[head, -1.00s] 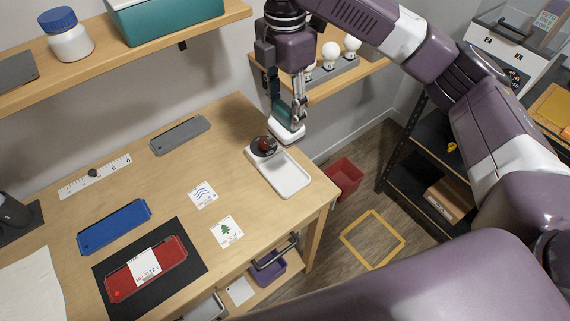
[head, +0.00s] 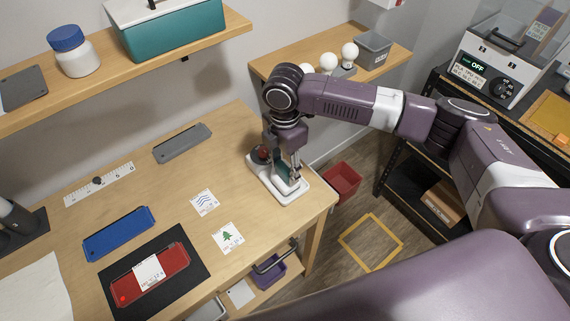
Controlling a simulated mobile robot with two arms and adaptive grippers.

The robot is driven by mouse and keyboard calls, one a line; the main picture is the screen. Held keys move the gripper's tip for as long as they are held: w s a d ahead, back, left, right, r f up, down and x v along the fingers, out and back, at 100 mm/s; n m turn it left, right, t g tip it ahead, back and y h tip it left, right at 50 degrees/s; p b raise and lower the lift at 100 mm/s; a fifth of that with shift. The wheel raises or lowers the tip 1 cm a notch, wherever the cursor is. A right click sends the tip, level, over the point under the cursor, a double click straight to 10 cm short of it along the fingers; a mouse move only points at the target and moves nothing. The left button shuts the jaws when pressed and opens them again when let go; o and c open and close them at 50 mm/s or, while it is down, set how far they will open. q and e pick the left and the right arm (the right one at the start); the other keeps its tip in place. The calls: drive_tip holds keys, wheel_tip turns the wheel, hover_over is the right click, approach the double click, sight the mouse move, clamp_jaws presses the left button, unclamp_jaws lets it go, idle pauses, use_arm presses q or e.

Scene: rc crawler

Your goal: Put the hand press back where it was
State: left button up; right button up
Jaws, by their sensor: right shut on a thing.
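My right gripper (head: 284,163) is shut on the hand press, a teal body with a white base (head: 292,184). It holds the press low over the white tray (head: 263,182) at the table's right end. The gripper hides part of the press, and I cannot tell whether its base touches the tray. A dark red round knob (head: 262,153) stands at the tray's back left end, just left of the gripper. My left gripper is not in view.
Two printed cards, one with waves (head: 204,202) and one with a tree (head: 227,237), lie left of the tray. A wall shelf (head: 285,63) with white bulbs is behind my right arm. A red bin (head: 343,180) stands on the floor beyond the table edge.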

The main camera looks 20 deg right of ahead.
sight(285, 167)
drive_tip(key=shift+f, duration=0.1)
drive_tip(key=o, duration=1.2)
drive_tip(key=shift+c, duration=0.2)
wheel_tip(285, 167, up, 12)
drive_tip(key=b, duration=0.3)
drive_tip(key=shift+s+a, duration=0.1)
